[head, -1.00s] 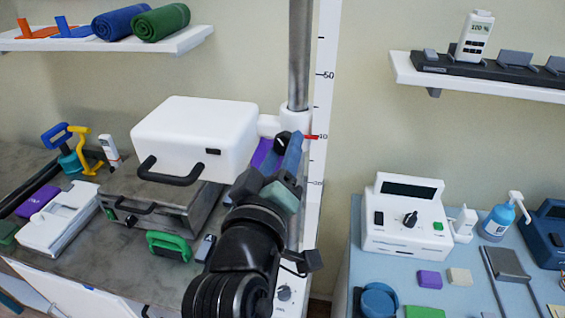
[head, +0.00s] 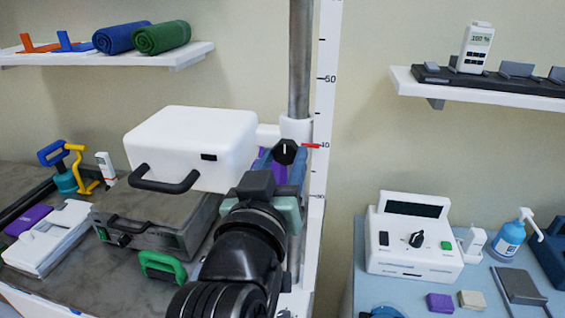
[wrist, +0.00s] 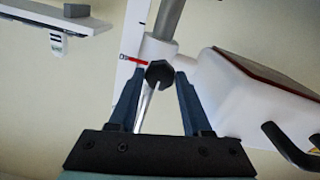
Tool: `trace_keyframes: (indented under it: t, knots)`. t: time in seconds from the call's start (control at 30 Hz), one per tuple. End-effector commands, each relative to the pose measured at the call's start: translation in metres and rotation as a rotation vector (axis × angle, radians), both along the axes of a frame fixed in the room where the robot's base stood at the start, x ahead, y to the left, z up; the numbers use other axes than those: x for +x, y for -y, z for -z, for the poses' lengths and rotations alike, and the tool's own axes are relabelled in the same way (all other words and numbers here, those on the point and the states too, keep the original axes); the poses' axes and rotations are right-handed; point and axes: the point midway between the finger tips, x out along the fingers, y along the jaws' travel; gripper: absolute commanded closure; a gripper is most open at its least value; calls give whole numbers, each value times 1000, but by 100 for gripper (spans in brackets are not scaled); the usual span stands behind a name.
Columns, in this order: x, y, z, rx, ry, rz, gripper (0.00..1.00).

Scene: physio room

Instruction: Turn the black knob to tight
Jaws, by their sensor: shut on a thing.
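The black knob (head: 286,152) sits on the white collar (head: 294,129) around the grey metal post, with its white mark pointing up. It also shows in the wrist view as a dark faceted knob (wrist: 159,73). My gripper (head: 283,160) reaches up to it from below, with one blue finger on each side of the knob. In the wrist view my gripper (wrist: 160,82) is shut on the knob between the fingertips. The red pointer (head: 311,146) beside the knob is near 40 on the white scale (head: 322,105). I cannot read any tight or loose marking.
A white housing (head: 190,140) with a black handle joins the collar at the left. A grey metal case (head: 160,225) lies below it on the bench. A white console (head: 415,240) with its own black dial stands on the blue table at the right. Wall shelves flank the post.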

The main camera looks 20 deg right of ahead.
Motion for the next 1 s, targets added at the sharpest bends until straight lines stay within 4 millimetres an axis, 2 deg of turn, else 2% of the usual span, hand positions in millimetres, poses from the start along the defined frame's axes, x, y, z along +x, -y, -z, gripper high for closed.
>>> trace_keyframes:
  t: [0.37,0.4,0.53,0.87,1.0]
  knots:
    - [0,0,1,7,1,0,100]
    - [0,0,1,7,1,0,44]
    - [0,0,1,5,1,-1,21]
    - [-2,-1,1,3,2,-1,21]
    - [-13,-9,1,2,3,-1,21]
